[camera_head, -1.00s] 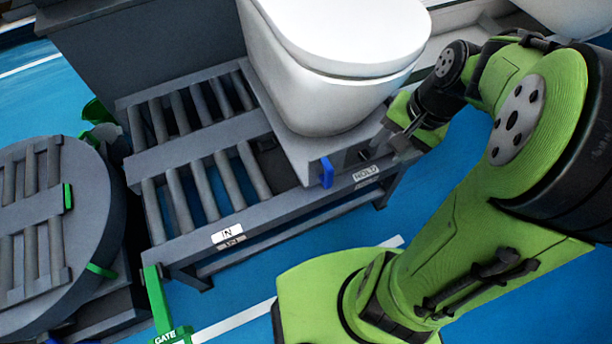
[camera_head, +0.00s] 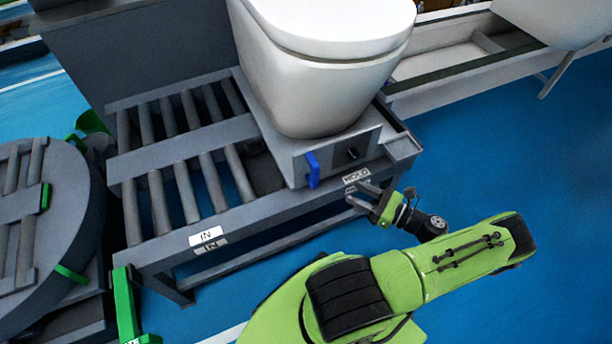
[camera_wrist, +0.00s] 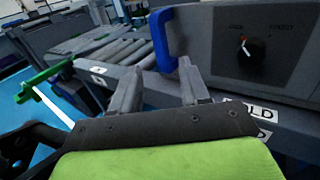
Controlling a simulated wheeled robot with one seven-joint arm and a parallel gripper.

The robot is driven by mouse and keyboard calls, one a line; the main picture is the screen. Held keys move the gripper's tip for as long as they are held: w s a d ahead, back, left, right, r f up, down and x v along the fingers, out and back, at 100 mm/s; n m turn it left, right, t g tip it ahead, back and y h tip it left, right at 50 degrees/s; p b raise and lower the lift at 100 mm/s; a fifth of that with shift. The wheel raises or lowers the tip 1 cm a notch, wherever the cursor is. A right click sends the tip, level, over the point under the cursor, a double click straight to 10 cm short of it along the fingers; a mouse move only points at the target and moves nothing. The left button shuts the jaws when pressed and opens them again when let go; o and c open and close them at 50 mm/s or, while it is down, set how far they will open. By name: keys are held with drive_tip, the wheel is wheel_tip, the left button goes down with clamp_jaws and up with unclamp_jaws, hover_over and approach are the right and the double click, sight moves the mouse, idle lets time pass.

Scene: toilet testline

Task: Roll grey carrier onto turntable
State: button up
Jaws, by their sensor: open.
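The grey carrier (camera_head: 335,158) sits on the roller conveyor at its right end, bearing a white toilet (camera_head: 330,75). Its front face has a blue handle (camera_head: 313,170) and a black knob. The blue handle (camera_wrist: 163,40) and knob (camera_wrist: 250,52) also show in the wrist view. The round grey turntable (camera_head: 75,210) with rollers stands at the left, empty. My gripper (camera_head: 362,197) is open and empty, in front of the conveyor's front edge by the HOLD label, below and right of the blue handle. Its fingers (camera_wrist: 160,88) stand apart and touch nothing that I can see.
Bare rollers (camera_head: 180,165) lie between carrier and turntable. A green gate post (camera_head: 126,305) stands at the conveyor's front left corner. A white bench (camera_head: 460,65) with another white fixture is at the back right. Blue floor at the right is free.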

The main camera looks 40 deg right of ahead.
sight(315, 173)
drive_tip(key=b+x, duration=0.2)
drive_tip(key=x, duration=1.2)
drive_tip(key=shift+w+a, duration=0.1)
clamp_jaws()
